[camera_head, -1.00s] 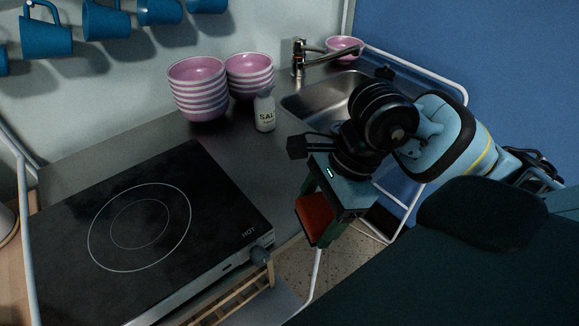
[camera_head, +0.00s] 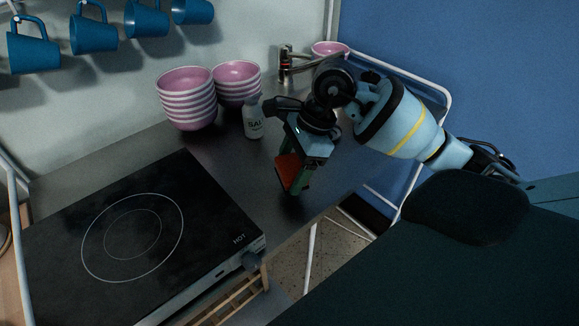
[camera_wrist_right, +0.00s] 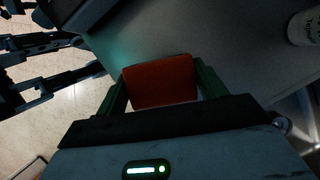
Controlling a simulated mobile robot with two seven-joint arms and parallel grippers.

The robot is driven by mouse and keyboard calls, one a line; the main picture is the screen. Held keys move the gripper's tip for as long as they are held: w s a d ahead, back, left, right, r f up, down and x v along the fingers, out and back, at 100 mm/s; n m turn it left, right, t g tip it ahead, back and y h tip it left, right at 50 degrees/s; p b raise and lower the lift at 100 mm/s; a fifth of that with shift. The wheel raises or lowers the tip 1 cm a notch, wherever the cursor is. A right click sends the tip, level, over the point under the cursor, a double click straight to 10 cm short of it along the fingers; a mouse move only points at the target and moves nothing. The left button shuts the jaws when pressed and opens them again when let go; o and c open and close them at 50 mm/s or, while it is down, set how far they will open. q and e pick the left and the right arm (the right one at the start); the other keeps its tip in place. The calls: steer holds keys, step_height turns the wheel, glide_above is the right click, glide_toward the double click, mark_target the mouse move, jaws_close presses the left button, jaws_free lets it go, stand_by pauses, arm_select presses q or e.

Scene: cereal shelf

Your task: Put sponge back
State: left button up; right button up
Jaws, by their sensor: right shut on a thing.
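An orange-red sponge (camera_head: 288,172) is held between the green fingers of my right gripper (camera_head: 296,178), above the metal counter (camera_head: 262,188) between the hob and the sink area. In the right wrist view the sponge (camera_wrist_right: 160,82) fills the gap between the two fingers (camera_wrist_right: 160,95), with the counter surface behind it. I cannot tell the exact gap between sponge and counter. My left gripper is not seen in the head view. The sink basin is mostly hidden behind my right arm.
A white salt shaker (camera_head: 254,120) stands close left of my right gripper. Two stacks of pink bowls (camera_head: 187,98) (camera_head: 237,84) are behind it. A black hob (camera_head: 140,232) lies to the left. The faucet (camera_head: 290,62) and another pink bowl (camera_head: 330,49) are at the back.

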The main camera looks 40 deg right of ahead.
mark_target(290, 153)
steer(key=shift+w+d+f, duration=0.15)
steer(key=shift+w+d, duration=0.25)
steer(key=shift+w, duration=0.4)
steer(key=shift+w+d+f, duration=0.1)
steer(key=shift+w+d, duration=0.25)
steer(key=shift+w, duration=0.4)
step_height(290, 153, down, 3)
steer(key=shift+f+p, duration=0.1)
steer(key=shift+p, duration=0.2)
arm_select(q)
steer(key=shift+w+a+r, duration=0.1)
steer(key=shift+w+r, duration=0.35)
arm_select(e)
steer(key=shift+f, duration=0.1)
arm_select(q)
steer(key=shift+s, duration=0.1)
arm_select(e)
steer(key=shift+f, duration=0.15)
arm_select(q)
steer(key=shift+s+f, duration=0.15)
arm_select(e)
steer(key=o, duration=0.9)
steer(key=shift+o, duration=0.2)
